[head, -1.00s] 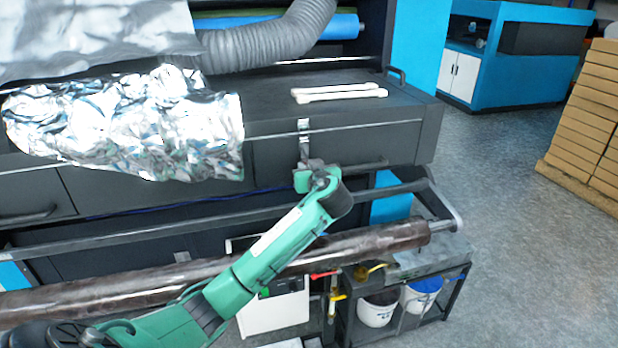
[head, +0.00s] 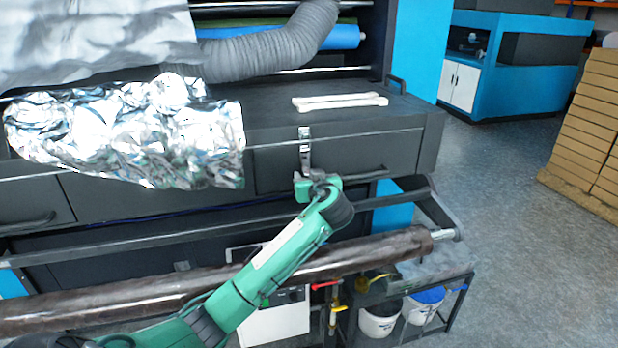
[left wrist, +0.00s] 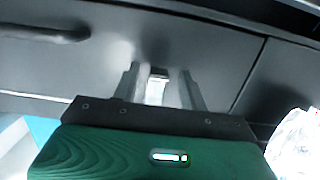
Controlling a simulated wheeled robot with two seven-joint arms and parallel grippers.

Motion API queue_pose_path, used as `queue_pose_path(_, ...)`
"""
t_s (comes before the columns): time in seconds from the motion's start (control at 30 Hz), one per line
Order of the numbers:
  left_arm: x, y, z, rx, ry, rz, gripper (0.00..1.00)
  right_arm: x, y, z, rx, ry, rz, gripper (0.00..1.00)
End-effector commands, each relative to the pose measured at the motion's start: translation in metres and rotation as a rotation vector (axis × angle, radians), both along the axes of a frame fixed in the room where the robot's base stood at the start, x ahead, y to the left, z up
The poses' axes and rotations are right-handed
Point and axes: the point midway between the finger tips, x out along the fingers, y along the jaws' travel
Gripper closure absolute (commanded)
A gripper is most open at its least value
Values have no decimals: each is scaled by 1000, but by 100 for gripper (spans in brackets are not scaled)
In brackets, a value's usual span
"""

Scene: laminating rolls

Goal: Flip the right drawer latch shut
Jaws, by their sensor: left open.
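The right drawer (head: 345,160) is a dark grey front panel with a bar handle (head: 362,178), and it looks closed. Its silver latch (head: 304,150) hangs down over the panel from the top edge, just above my left gripper. My left gripper (head: 308,180) is at the lower end of the latch, in front of the drawer. In the left wrist view, the open fingers (left wrist: 160,88) point at the drawer front, with a bright metal piece of the latch (left wrist: 157,91) between them. Whether they touch it I cannot tell. My right gripper is not in view.
Crumpled silver foil (head: 130,135) covers the cabinet front to the left. Two white bars (head: 340,101) lie on top. A brown roll (head: 200,275) and a rail cross below my arm. White buckets (head: 380,318) stand lower right.

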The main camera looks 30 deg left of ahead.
Motion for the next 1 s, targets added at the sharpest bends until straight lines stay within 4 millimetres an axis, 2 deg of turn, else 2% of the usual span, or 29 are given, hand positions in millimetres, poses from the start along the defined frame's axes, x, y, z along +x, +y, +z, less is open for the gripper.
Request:
queue_pose_path(0.23, -14, -19, 1, -3, -3, -3, 56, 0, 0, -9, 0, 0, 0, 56)
queue_pose_path(0.5, -55, -65, 10, -4, -4, -3, 56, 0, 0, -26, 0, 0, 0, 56)
queue_pose_path(0.7, -77, -91, 17, -3, 0, -2, 56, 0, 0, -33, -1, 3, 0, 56)
queue_pose_path(1.0, -89, -103, 21, -1, 1, 1, 56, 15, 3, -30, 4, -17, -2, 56)
